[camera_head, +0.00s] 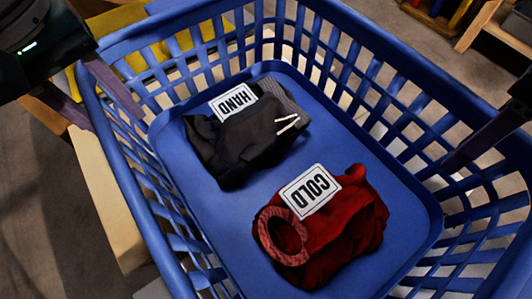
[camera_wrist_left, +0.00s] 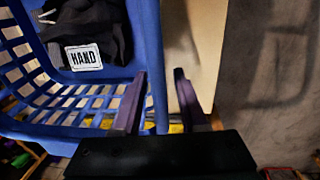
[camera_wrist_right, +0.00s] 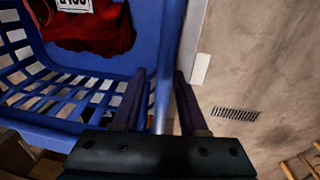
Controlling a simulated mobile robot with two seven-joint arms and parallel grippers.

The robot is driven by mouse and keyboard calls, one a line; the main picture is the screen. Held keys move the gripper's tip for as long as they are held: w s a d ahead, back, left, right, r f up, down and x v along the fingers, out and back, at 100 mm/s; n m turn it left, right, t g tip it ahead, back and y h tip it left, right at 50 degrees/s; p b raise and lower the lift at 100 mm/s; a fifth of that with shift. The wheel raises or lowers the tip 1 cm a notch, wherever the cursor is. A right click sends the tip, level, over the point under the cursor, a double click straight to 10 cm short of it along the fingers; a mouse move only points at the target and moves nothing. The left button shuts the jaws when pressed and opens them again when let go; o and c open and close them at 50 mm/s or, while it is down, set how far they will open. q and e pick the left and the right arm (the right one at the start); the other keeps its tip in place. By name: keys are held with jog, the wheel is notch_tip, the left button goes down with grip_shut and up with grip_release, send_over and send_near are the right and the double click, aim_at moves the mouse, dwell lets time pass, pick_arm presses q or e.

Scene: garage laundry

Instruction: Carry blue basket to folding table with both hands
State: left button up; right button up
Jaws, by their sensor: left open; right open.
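The blue basket (camera_head: 325,120) fills most of the head view, with slotted walls and a flat floor. In it lie a black garment (camera_head: 235,140) tagged HAND and a red garment (camera_head: 335,240) tagged COLD. My left gripper (camera_wrist_left: 159,74) is open, its fingers on either side of the basket's left rim. My right gripper (camera_wrist_right: 159,73) is open, with its fingers on either side of the opposite rim. In the head view the right gripper is mostly cut off at the right edge. I cannot tell any surface as the folding table.
A cream surface (camera_head: 108,205) shows under the basket's left side. Yellow things (camera_head: 115,22) lie beyond the far left corner. A wooden shelf (camera_head: 482,25) stands at the top right. Bare floor (camera_wrist_right: 260,60) shows beside the basket in the right wrist view.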

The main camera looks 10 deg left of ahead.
pick_arm(q)
jog(key=shift+w+d+f, duration=0.1)
jog(key=shift+d+f, duration=0.05)
jog(key=shift+f, duration=1.05)
pick_arm(e)
jog(key=shift+s+a+f, duration=0.1)
jog(key=shift+f, duration=1.1)
pick_arm(q)
jog(key=shift+c, duration=0.3)
pick_arm(e)
jog(key=shift+c, duration=0.3)
pick_arm(q)
grip_shut()
pick_arm(e)
grip_shut()
pick_arm(q)
jog(key=shift+r, duration=0.1)
pick_arm(e)
jog(key=shift+r, duration=0.1)
